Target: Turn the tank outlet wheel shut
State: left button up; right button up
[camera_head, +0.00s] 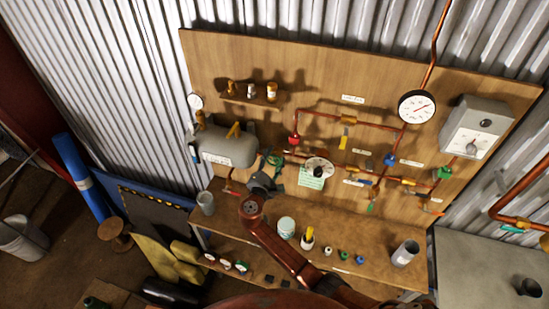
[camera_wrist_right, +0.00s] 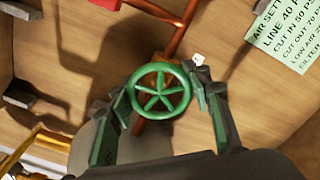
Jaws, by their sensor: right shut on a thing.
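The tank outlet wheel is a small green spoked handwheel (camera_wrist_right: 160,91) on the copper pipe beside the grey tank (camera_head: 228,148). In the head view the wheel (camera_head: 275,160) is small and partly hidden by my gripper. My right gripper (camera_head: 265,180) reaches up to it from below. In the right wrist view my right gripper (camera_wrist_right: 161,96) has one finger on each side of the wheel's rim, shut on it. My left gripper is not in view.
A round dial (camera_head: 319,167) and a green note (camera_head: 311,178) are right of the wheel. Copper pipes (camera_head: 350,118) with coloured valves cross the wooden board (camera_head: 300,65). The bench (camera_head: 375,245) below holds a grey cup (camera_head: 405,253), a white tub (camera_head: 286,227) and several small caps.

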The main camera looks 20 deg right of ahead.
jog(key=shift+c, duration=1.2)
jog(key=shift+f+m+b, duration=0.15)
jog(key=shift+m+b, duration=0.45)
jog(key=shift+b, duration=0.45)
jog(key=shift+c, duration=0.2)
jog(key=o, duration=1.2)
jog(key=shift+r, duration=0.2)
jog(key=shift+o, duration=0.2)
